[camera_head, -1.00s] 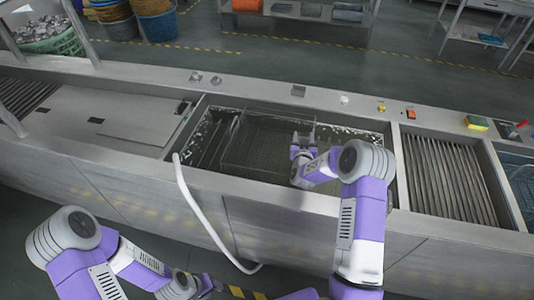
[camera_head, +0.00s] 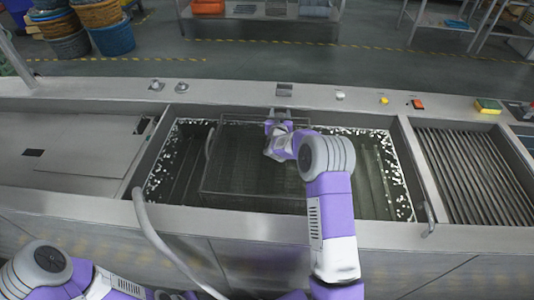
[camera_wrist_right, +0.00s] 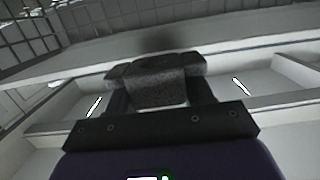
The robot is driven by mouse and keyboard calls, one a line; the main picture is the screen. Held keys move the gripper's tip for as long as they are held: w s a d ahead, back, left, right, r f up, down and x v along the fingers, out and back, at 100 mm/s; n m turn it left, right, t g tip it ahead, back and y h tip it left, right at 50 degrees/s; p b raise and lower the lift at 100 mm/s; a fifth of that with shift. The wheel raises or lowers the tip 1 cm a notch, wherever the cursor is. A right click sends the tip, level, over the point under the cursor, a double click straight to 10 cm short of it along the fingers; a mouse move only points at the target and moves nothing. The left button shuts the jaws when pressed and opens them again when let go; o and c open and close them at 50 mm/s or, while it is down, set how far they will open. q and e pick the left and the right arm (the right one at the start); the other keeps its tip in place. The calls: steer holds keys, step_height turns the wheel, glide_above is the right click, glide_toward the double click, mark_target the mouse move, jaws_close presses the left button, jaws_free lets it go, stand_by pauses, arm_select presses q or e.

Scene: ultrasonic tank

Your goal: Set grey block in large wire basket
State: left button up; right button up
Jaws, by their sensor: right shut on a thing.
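The large wire basket (camera_head: 240,165) sits in the middle of the water-filled tank (camera_head: 375,180), its thin rim and dark mesh showing in the head view. My right gripper (camera_head: 281,116) is over the far side of the basket, near the tank's back edge. In the right wrist view the right gripper (camera_wrist_right: 160,100) is shut on the grey block (camera_wrist_right: 158,84), a speckled dark grey piece between the fingers. In the head view the block is too small to tell from the fingers. My left arm shows at the bottom left, but its fingertips are out of view.
A white hose (camera_head: 152,230) hangs over the tank's front left edge. A ribbed drain board (camera_head: 470,170) lies to the right, with a yellow-green sponge (camera_head: 487,106) behind it. A flat cover (camera_head: 85,145) lies to the left. An orange-red button (camera_head: 418,104) is on the back ledge.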

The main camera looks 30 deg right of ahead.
step_height(320, 180, down, 9)
steer(key=b, duration=0.2)
steer(key=shift+b, duration=0.35)
steer(key=shift+r, duration=0.1)
